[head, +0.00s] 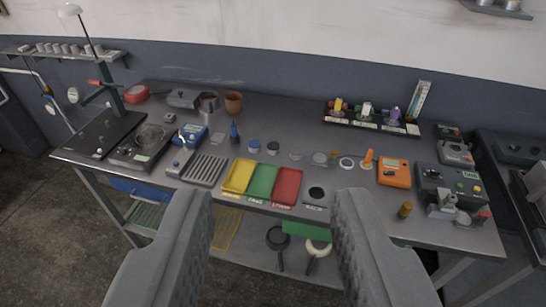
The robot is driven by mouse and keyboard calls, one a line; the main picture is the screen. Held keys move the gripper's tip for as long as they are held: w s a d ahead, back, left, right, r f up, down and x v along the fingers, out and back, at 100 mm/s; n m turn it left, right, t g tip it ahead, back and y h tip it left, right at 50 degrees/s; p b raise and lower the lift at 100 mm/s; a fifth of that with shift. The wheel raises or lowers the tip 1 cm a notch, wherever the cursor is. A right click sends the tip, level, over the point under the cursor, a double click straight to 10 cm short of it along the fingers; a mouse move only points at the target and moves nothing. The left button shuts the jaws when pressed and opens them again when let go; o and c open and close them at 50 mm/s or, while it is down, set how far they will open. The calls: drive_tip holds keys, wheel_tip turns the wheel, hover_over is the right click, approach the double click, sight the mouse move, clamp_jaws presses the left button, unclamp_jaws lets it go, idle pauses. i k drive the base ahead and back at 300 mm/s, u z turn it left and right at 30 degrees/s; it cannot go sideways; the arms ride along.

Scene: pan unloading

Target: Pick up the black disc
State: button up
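A small black disc (316,193) shows on a grey square plate near the table's front edge, right of the coloured trays. It is too small to tell whether it lies on the plate or is set into it. My gripper (272,200) is open and empty, its two grey fingers wide apart in the foreground. The gripper is well short of the table, and the disc appears between the fingertips, nearer the right one.
Yellow (238,175), green (263,181) and red (287,186) trays sit left of the disc. Small round pieces (320,158) lie behind it. An orange box (393,172) and grey devices (449,188) stand to the right. Dark and pale round-headed items (278,238) are on the lower shelf.

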sight(273, 148)
drive_tip(key=u, duration=0.2)
drive_tip(key=i, duration=1.05)
drive_tip(key=z, duration=0.45)
drive_tip(key=i, duration=0.9)
drive_tip(key=z, duration=0.65)
drive_tip(key=k, duration=0.8)
drive_tip(key=z, duration=0.15)
drive_tip(key=i, duration=0.8)
drive_tip(key=u, duration=0.1)
